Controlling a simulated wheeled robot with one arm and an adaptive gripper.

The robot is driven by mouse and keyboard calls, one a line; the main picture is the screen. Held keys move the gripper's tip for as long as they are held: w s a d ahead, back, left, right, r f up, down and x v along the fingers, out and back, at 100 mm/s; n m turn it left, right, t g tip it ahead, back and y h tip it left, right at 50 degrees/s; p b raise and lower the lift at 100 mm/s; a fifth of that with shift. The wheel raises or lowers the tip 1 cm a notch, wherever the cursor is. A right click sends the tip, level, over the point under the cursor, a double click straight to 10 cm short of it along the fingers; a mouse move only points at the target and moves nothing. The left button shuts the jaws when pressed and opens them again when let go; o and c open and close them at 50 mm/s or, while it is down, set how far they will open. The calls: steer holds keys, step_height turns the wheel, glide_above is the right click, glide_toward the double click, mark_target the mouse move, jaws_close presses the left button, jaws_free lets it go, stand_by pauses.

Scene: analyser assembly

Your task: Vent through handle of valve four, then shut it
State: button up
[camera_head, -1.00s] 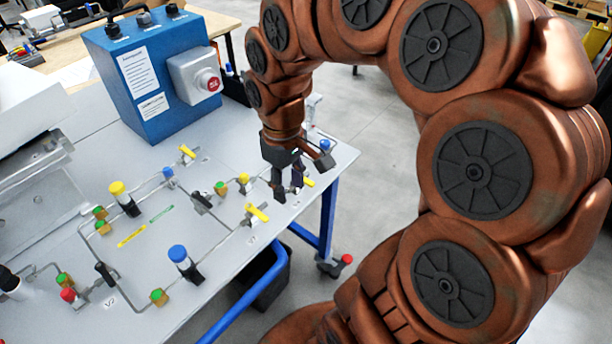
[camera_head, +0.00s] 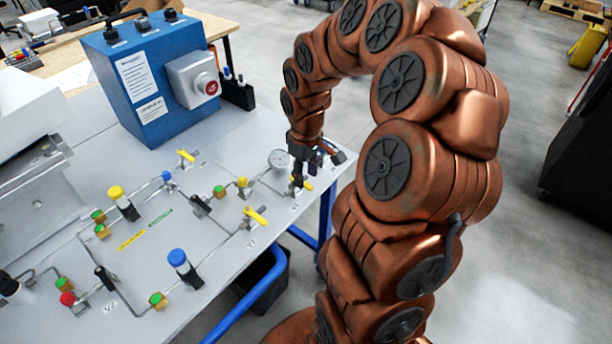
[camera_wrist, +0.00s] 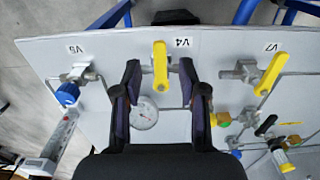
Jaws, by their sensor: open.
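Valve four's yellow handle (camera_wrist: 160,66) stands in the wrist view beside the label "V4" (camera_wrist: 182,42). It points up and down in that picture. My gripper (camera_wrist: 159,75) is open, with one dark finger on each side of the handle and a visible gap on both sides. I see no contact. In the head view my gripper (camera_head: 300,170) is over the bench's right end, right at the yellow handle of valve four (camera_head: 307,184). The fingers partly cover the valve there.
Valve V7's yellow handle (camera_wrist: 271,74) is to the right in the wrist view, and V5's blue knob (camera_wrist: 72,93) to the left. A round gauge (camera_wrist: 145,115) sits between my fingers, below the handle. A blue box with a red button (camera_head: 150,85) stands at the back.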

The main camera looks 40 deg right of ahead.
steer(key=shift+f, duration=1)
steer(key=shift+c, duration=0.4)
jaws_close()
